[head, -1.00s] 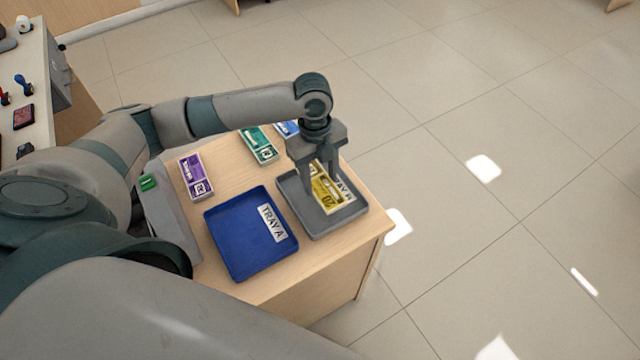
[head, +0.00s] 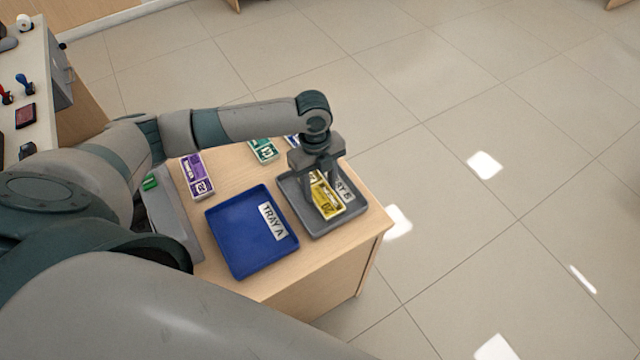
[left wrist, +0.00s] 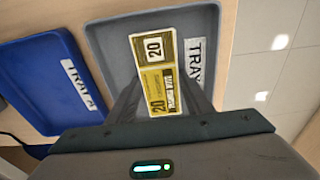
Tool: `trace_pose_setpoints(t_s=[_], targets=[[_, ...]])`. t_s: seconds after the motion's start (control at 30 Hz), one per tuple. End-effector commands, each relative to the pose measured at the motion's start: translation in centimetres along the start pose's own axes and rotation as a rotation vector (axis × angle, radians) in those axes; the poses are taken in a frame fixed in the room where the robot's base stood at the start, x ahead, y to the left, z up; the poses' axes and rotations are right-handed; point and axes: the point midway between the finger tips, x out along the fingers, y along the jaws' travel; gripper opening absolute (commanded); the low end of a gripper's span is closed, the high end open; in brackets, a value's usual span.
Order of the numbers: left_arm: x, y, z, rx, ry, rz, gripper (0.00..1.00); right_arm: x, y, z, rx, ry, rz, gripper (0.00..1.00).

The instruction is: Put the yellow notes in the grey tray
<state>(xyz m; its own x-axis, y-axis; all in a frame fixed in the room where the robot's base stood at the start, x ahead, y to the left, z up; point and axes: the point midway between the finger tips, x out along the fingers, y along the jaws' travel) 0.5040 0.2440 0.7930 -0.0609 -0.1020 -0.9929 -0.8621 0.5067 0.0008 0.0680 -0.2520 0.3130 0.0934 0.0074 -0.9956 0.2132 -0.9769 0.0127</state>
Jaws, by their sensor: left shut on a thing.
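The yellow notes (head: 327,201) are a flat bundle marked 20, inside the grey tray (head: 357,207). In the left wrist view the yellow notes (left wrist: 153,48) lie over the floor of the grey tray (left wrist: 99,42), left of its white label. My left gripper (head: 318,190) points down into the tray and is shut on the yellow notes. Its fingers (left wrist: 165,100) hide part of the bundle's near end. I cannot tell whether the bundle touches the tray floor. My right gripper does not show.
A blue tray (head: 237,232) labelled TRAY A stands left of the grey tray. Purple notes (head: 196,175) and green notes (head: 264,150) lie behind on the wooden table. Blue notes show partly behind my left arm. The table's right edge is close to the grey tray.

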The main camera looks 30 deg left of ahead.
Motion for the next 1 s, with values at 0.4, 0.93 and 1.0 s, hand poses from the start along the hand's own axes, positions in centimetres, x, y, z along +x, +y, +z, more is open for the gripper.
trace_pose_setpoints(t_s=[0.4, 0.93, 1.0], targets=[[0.2, 0.0, 0.0, 0.000, 0.000, -0.001, 0.65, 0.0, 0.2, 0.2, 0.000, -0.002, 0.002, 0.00], [-2.7, -0.1, 0.0, 0.002, 0.000, -0.005, 0.65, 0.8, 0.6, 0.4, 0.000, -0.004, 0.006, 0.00], [-3.9, -0.1, 0.1, 0.001, -0.002, -0.004, 0.65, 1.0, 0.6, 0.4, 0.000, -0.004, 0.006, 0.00]])
